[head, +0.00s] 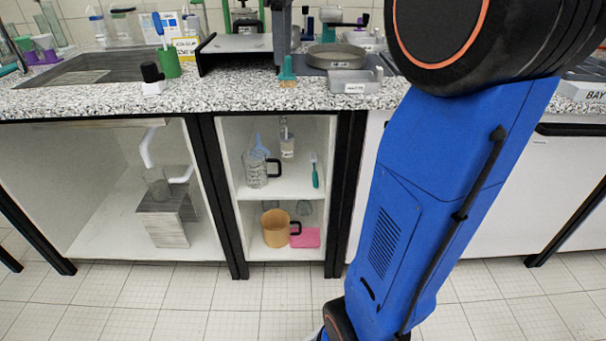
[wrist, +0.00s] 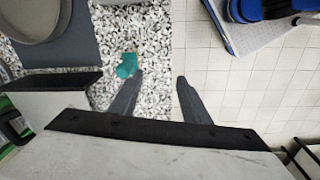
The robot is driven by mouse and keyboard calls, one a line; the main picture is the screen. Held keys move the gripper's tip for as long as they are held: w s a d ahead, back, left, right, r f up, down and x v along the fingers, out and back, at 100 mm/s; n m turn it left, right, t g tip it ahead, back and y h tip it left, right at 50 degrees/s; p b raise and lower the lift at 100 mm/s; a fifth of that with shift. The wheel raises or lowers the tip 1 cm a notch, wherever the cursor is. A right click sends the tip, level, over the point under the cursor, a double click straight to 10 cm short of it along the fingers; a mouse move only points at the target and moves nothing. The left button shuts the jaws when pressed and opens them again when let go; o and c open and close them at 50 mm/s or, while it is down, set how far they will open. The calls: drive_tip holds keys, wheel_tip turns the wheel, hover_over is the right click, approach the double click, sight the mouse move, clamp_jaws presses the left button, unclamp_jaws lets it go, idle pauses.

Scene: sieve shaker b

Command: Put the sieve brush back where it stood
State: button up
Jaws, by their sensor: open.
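A teal brush with tan bristles, which looks like the sieve brush (head: 287,72), stands upright on its bristles on the speckled counter near the front edge. In the wrist view the teal brush (wrist: 126,66) is just beyond the left fingertip, outside the gap between the fingers. My gripper (wrist: 160,75) is open with nothing between its fingers. Its left finger is over the counter and its right finger over the floor. No mark of the brush's former place shows.
A round metal pan (head: 337,57) sits on a dark mat right of the brush, behind a small labelled metal block (head: 354,82). A black-edged platform (head: 236,45) stands to the left. A green cup (head: 169,65) holds a blue-handled tool. Open shelves below hold jugs and another brush (head: 315,172).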

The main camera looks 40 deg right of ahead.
drive_tip(key=s+a+f+m+t, duration=0.2)
drive_tip(key=s+a+f+m, duration=0.2)
drive_tip(key=s+f, duration=0.8)
drive_tip(key=s+a+f+m+t, duration=0.1)
drive_tip(key=s+a+f+m, duration=0.4)
drive_tip(key=s+f, duration=0.7)
wheel_tip(320, 180, down, 3)
drive_tip(key=shift+s+a+r+t, duration=0.15)
drive_tip(key=shift+s+a+t, duration=0.2)
drive_tip(key=shift+a, duration=0.8)
